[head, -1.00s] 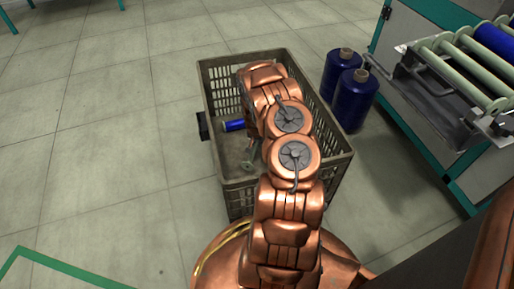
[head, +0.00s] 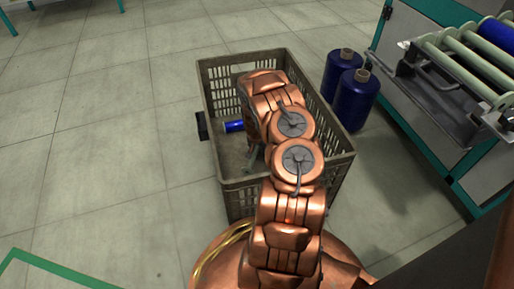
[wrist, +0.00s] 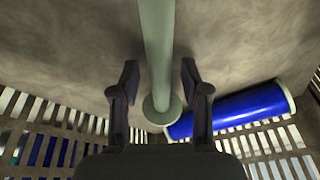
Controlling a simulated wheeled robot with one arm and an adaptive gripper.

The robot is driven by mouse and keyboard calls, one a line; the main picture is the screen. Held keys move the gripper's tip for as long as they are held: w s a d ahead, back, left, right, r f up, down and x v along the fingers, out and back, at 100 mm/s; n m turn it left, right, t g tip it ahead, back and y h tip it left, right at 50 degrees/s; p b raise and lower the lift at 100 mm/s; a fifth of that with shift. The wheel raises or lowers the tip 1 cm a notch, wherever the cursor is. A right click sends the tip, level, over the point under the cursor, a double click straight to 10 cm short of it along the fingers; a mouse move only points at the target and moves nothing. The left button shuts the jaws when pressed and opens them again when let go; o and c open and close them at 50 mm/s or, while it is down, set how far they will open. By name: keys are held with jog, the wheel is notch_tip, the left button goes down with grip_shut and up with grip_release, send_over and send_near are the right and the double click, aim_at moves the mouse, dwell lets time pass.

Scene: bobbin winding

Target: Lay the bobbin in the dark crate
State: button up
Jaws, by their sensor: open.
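The dark crate (head: 333,164) is a grey-brown slatted box on the floor, with my arm reaching down into it. A pale green bobbin, a bare rod with a round end flange (wrist: 162,112), runs between the fingers of my gripper (wrist: 159,78) in the wrist view. The fingers are open, with a gap on each side of the rod. In the head view part of the pale green bobbin (head: 252,158) shows inside the crate beside my arm. I cannot tell whether it rests on the crate floor. My gripper is hidden behind my arm in the head view.
A blue bobbin (head: 234,126) lies in the crate near its left wall; it also shows at the right in the wrist view (wrist: 240,106). Two large blue spools (head: 356,98) stand right of the crate. A roller machine (head: 450,85) is farther right. Floor at left is clear.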

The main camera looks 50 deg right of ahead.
aim_at(256, 153)
jog(key=shift+r, duration=0.15)
jog(key=p+v, duration=0.6)
jog(key=v, duration=0.6)
jog(key=shift+p, duration=0.4)
dwell(0.4)
